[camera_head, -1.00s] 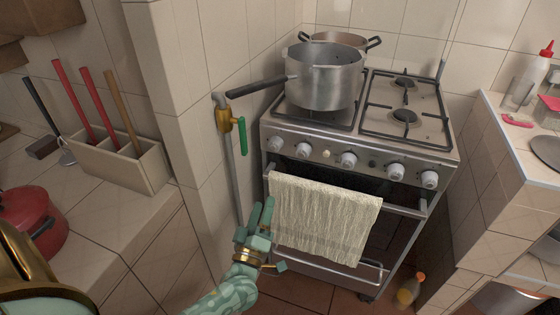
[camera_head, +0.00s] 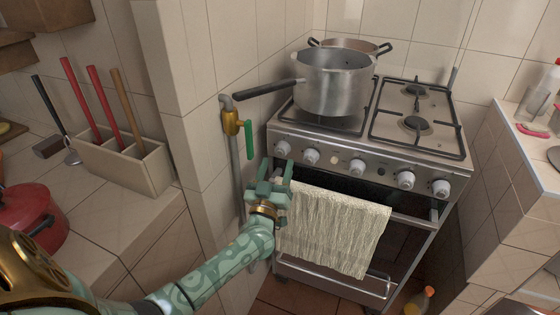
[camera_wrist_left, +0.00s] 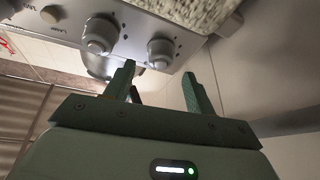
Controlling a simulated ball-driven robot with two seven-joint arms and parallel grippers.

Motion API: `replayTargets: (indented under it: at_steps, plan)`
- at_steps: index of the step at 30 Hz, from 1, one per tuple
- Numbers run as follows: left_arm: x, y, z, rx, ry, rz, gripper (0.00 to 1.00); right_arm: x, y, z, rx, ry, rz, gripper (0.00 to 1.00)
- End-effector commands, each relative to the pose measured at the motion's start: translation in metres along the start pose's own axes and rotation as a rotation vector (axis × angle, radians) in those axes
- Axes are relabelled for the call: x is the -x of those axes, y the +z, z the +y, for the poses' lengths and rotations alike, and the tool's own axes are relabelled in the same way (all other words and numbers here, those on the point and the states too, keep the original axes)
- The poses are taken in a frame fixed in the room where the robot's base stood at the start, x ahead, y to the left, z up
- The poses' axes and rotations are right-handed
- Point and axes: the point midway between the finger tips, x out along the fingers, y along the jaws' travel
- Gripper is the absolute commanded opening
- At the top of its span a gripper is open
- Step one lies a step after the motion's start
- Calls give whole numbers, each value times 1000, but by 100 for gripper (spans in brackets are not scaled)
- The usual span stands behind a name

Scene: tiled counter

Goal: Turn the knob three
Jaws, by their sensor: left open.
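The stove's front panel carries a row of several pale knobs. The third large knob from the left (camera_head: 358,166) is right of a small pale round button (camera_head: 334,160). My left gripper (camera_head: 276,168) is open and empty, fingers up, just below the leftmost knob (camera_head: 283,148) and by the left end of the towel. It is well left of the third knob. In the left wrist view, the open fingers (camera_wrist_left: 160,82) rise below the panel, with two large knobs (camera_wrist_left: 100,35) (camera_wrist_left: 160,50) beyond them. My right gripper is not in view.
A cream towel (camera_head: 335,230) hangs on the oven handle. A steel pot (camera_head: 332,85) stands on the stove, its handle (camera_head: 268,89) sticking out left. A pipe with a green-handled valve (camera_head: 248,140) stands beside the stove. The space before the knobs is clear.

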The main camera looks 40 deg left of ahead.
Motion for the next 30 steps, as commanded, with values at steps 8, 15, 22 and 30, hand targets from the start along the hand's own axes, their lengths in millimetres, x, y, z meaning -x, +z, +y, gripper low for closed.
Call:
replayTargets:
  at_steps: [8, 15, 22, 30]
  plan:
    - [-30, 1, 0, 0, 0, -1, 55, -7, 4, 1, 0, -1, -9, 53]
    - [-33, 0, 0, 1, 0, -1, 55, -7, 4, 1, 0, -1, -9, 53]
    - [-32, 0, 0, 1, 0, -1, 10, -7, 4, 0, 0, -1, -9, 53]
    - [-32, -1, 0, 16, -7, -2, 10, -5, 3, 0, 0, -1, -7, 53]
